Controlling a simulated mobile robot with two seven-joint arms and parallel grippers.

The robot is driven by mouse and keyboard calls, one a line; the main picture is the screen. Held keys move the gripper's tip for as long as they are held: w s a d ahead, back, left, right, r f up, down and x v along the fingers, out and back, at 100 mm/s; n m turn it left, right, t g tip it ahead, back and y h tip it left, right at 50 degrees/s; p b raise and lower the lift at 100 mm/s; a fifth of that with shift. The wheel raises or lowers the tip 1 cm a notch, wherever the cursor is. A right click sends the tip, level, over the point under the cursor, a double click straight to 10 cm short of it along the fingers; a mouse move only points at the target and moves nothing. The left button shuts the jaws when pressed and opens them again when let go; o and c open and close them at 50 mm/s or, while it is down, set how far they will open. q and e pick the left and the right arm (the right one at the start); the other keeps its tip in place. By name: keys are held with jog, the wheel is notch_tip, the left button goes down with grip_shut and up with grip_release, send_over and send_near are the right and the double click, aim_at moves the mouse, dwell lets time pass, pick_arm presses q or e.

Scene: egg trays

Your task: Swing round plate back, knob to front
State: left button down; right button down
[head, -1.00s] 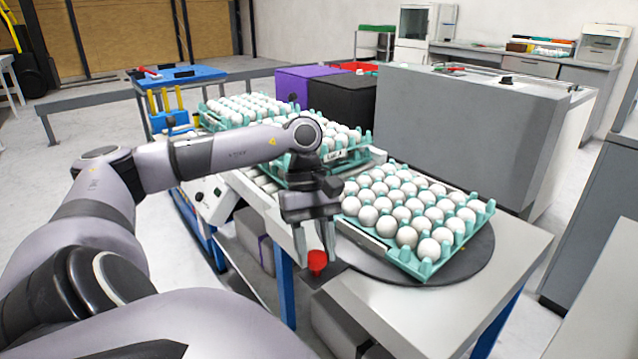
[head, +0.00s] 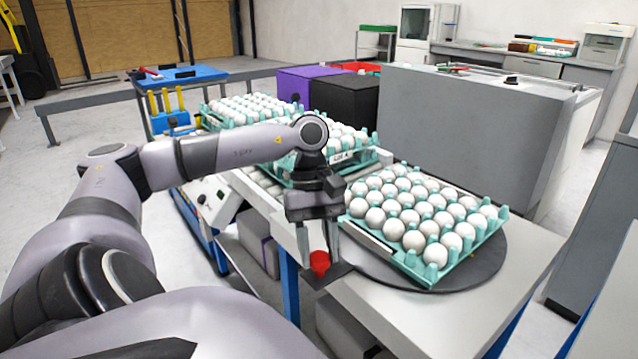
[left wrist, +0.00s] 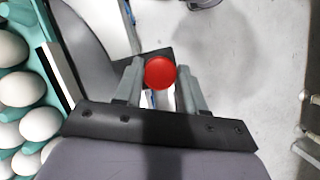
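The round dark plate (head: 485,272) lies on the light table and carries a teal egg tray (head: 432,275) full of white eggs. Its red knob (head: 320,263) sits on a dark tab at the plate's left front, near the table's edge. My left gripper (head: 319,258) points down with one finger on each side of the knob. My right gripper is not in view.
More full egg trays (head: 355,164) stand on a conveyor behind the arm. A black box (head: 345,98), a purple box (head: 293,85) and a large grey cabinet (head: 470,135) stand behind. The table's right part (head: 535,250) is bare.

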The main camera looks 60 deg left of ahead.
pick_arm(q)
jog(key=c, duration=0.7)
grip_release()
jog(key=shift+a+r, duration=0.1)
jog(key=shift+a, duration=0.25)
jog(key=p+v, duration=0.1)
jog(key=v, duration=0.6)
jog(key=shift+r+p, duration=0.1)
jog(key=shift+p, duration=0.2)
